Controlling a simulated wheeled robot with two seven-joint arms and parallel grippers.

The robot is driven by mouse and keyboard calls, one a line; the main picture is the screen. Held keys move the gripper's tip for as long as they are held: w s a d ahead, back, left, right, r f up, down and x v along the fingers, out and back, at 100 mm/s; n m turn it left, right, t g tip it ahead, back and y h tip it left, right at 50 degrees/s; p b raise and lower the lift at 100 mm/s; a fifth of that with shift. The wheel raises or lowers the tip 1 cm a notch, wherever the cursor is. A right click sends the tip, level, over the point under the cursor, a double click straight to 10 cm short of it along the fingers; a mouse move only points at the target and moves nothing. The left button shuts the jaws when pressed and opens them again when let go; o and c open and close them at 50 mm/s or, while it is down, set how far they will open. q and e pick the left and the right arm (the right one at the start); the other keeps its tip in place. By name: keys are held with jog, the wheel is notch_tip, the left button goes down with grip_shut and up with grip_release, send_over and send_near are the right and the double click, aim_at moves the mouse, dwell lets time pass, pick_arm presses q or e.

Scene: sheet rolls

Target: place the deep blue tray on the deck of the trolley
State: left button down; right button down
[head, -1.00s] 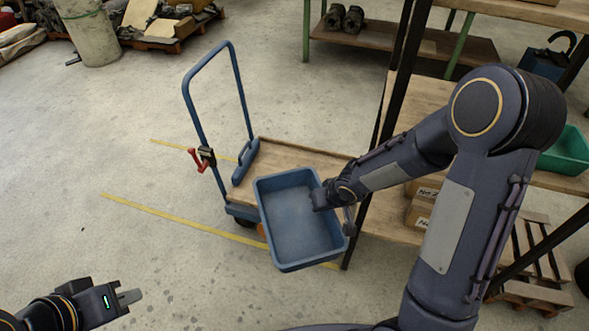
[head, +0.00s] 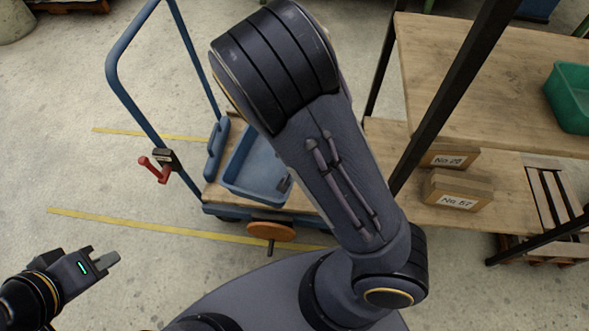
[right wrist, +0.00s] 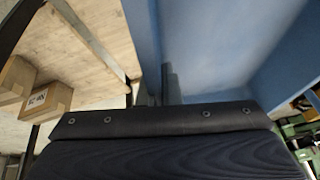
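The deep blue tray (head: 254,168) is over the wooden deck (head: 213,194) of the blue trolley in the head view, partly hidden by my right arm. It looks upright, but I cannot tell whether its base touches the deck. My right gripper is mostly hidden behind its own arm in the head view. In the right wrist view its fingers (right wrist: 158,88) are shut on a wall of the tray (right wrist: 215,50). My left gripper (head: 104,254) is open and empty over the floor at the lower left.
The trolley's blue handle (head: 135,95) rises at the deck's left end, with a red clamp (head: 154,169) on it. A rack with wooden shelves (head: 480,85) stands right, holding cartons (head: 457,190) and a green bin (head: 570,98).

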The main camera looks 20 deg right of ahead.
jog(key=s+d+f+m+g+h+b, duration=0.1)
jog(key=s+f+m+g+b, duration=0.2)
jog(key=f+m+b, duration=0.5)
jog(key=s+d+f+m+g+h+b, duration=0.1)
jog(key=s+f+m+g+b, duration=0.15)
jog(key=f+m+b, duration=0.5)
jog(key=w+d+f+b, duration=0.1)
jog(key=w+f+b, duration=0.1)
jog(key=w+f, duration=0.1)
jog(key=w+f+b, duration=0.2)
jog(key=w+f, duration=0.1)
jog(key=w, duration=0.2)
jog(key=w+d+f+b, duration=0.1)
jog(key=w+f+b, duration=0.1)
jog(key=w+f, duration=0.1)
jog(key=shift+w+d+f+b, duration=0.1)
jog(key=shift+w+d+b, duration=0.2)
jog(key=shift+w, duration=0.1)
jog(key=f+b, duration=0.1)
jog(key=f, duration=0.1)
jog(key=f+b, duration=0.2)
jog(key=shift+w+f, duration=0.1)
jog(key=shift+w, duration=0.3)
jog(key=c, duration=1.6)
grip_release()
